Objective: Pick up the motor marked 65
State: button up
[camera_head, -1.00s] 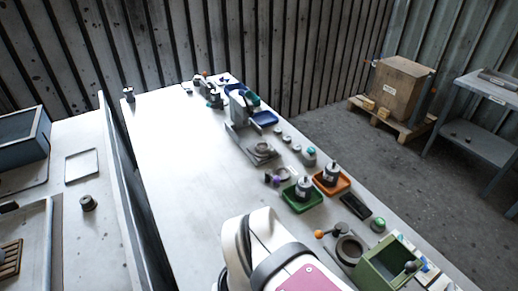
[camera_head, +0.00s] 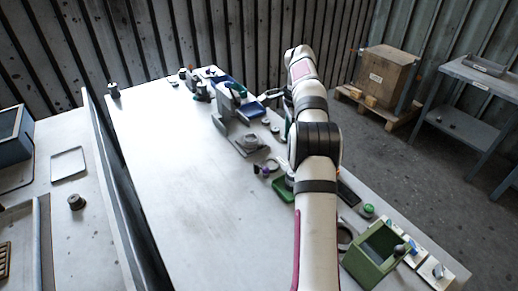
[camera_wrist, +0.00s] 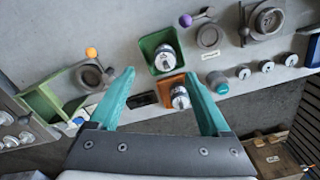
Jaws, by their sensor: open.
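Two silver motors show in the wrist view. One motor (camera_wrist: 165,58) sits in a green tray (camera_wrist: 147,43); the other motor (camera_wrist: 180,97) sits in an orange tray (camera_wrist: 163,84). I cannot read a number on either, so I cannot tell which is marked 65. My gripper (camera_wrist: 160,75) is open and empty, its teal fingers spread on either side of the orange tray in the picture, apparently well above the table. In the head view my arm covers the orange tray and part of the green tray (camera_head: 281,192).
A green open box (camera_head: 375,255) stands at the table's near right end. A grey press-like stand (camera_head: 240,135) is farther back. A dark flat block (camera_wrist: 142,100) lies beside the orange tray. A wooden crate (camera_head: 388,75) stands on the floor to the right.

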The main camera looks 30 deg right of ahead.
jog(key=shift+m, duration=0.7)
jog(key=d+f, duration=0.1)
jog(key=f, duration=0.5)
jog(key=d+f, duration=0.1)
jog(key=f, duration=0.5)
jog(key=d+f, duration=0.1)
jog(key=f, duration=0.5)
grip_shut()
